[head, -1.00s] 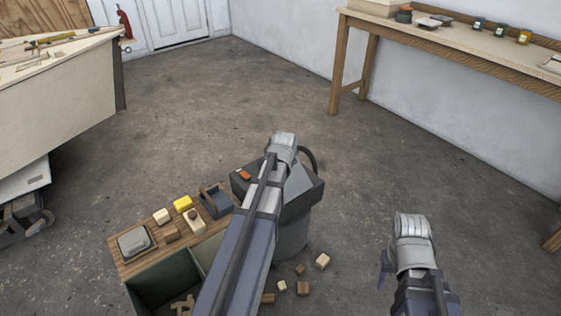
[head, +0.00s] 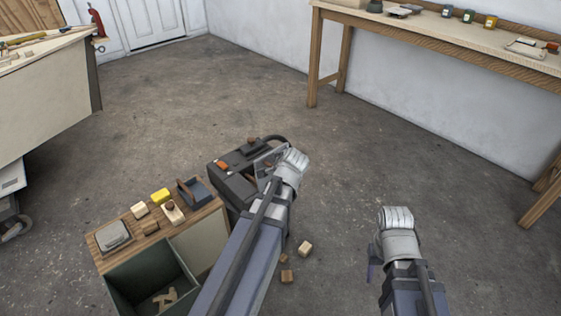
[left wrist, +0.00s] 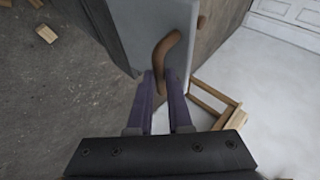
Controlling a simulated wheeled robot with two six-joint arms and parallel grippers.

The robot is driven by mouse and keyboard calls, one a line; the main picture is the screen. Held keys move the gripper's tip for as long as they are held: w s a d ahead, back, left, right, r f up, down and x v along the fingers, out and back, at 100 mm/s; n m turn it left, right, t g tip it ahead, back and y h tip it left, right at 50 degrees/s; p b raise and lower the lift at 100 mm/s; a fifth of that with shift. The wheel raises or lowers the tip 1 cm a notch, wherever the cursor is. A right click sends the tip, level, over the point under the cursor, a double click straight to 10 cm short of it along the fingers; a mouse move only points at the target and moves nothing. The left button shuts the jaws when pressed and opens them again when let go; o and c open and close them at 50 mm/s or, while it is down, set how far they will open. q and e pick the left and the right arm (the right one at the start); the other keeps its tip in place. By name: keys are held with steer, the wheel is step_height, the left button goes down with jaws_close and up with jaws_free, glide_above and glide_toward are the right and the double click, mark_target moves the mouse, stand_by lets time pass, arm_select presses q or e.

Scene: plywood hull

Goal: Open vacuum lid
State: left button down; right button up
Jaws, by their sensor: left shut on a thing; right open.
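The vacuum (head: 229,184), a dark grey box with an orange part on top and a black hose behind it, stands on the floor beside a low wooden cabinet. My left arm covers its right side in the head view. In the left wrist view, a curved brown handle (left wrist: 164,52) sits on a grey panel (left wrist: 137,22), which seems to be the lid. My left gripper (left wrist: 162,83) is shut on this handle near its lower end. Its fingertips are hidden in the head view. My right gripper (head: 372,266) is open and empty over bare floor at the right.
The wooden cabinet (head: 206,212) carries a grey box, a yellow block and other small items; its front is open. Small wood blocks (head: 305,247) lie on the floor near my left arm. Workbenches stand at the left and at the right wall (head: 440,52). The middle floor is clear.

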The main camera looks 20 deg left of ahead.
arm_select(q)
steer(key=shift+s+d+f, duration=0.1)
steer(key=shift+d+f, duration=0.05)
steer(key=shift+f, duration=0.05)
stand_by(0.4)
steer(key=c, duration=1)
jaws_free()
steer(key=shift+f, duration=0.1)
steer(key=shift+c, duration=0.2)
steer(key=shift+o, duration=1)
steer(key=shift+r, duration=0.2)
steer(key=p+v, duration=0.5)
steer(key=v, duration=0.2)
steer(key=shift+s+d+r, duration=0.15)
